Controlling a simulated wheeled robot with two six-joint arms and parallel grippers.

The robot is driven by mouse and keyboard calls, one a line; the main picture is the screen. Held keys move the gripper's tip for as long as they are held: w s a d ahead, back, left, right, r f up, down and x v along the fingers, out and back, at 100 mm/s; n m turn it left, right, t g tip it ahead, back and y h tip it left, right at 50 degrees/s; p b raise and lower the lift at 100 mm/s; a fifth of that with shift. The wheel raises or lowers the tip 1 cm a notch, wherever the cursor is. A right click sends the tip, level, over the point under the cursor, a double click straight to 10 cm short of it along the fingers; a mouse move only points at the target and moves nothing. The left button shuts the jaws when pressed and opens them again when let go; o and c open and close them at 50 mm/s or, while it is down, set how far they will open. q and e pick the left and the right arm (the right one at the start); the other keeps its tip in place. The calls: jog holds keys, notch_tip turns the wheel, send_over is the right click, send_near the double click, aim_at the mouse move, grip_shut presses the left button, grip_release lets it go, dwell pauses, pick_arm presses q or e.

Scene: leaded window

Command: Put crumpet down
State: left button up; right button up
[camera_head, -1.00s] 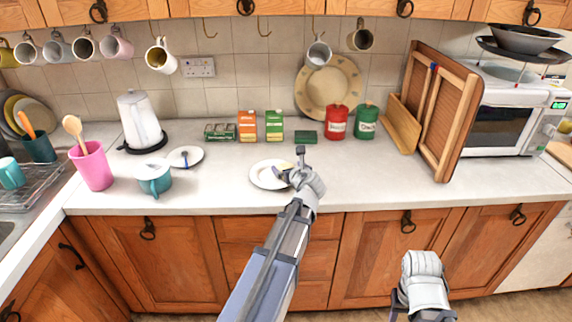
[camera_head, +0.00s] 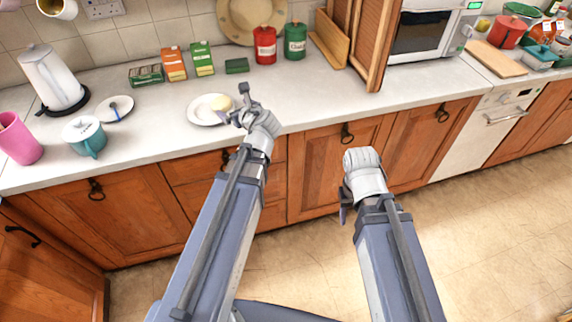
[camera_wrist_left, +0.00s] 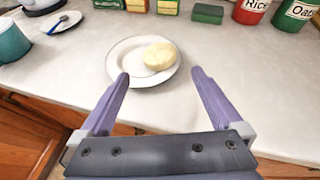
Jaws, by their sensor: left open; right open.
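The crumpet (camera_wrist_left: 160,55) is a pale round piece lying on the right part of a white plate (camera_wrist_left: 122,60) on the counter. In the head view the crumpet (camera_head: 222,102) shows just beyond my left gripper (camera_head: 238,112), on the plate (camera_head: 200,112). In the left wrist view my left gripper (camera_wrist_left: 158,82) is open, its two fingers apart and empty, above the near edge of the plate and not touching the crumpet. My right gripper (camera_head: 346,202) is open and hangs in front of the cupboards, low and away from the counter top.
A teal pot (camera_head: 84,137) and a pink utensil cup (camera_head: 15,142) stand to the left. Cartons (camera_head: 174,64), a red tin (camera_head: 264,45) and a green tin (camera_head: 295,42) line the back. The counter right of the plate is clear. A microwave (camera_head: 422,35) stands at the right.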

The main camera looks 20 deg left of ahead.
pick_arm(q)
jog(key=s+d+f+n+g+h, duration=0.2)
jog(key=s+d+n, duration=0.4)
jog(key=d, duration=0.3)
jog(key=s+d+f+n+g+h, duration=0.3)
jog(key=s+d+f+n+g, duration=0.1)
jog(key=s+d+f+n, duration=0.2)
jog(key=s+d+f+n+g+h, duration=0.3)
jog(key=s+d+f+n, duration=0.2)
jog(key=d+n, duration=0.5)
jog(key=s+d, duration=0.2)
jog(key=shift+s+d, duration=0.3)
jog(key=shift+s, duration=0.05)
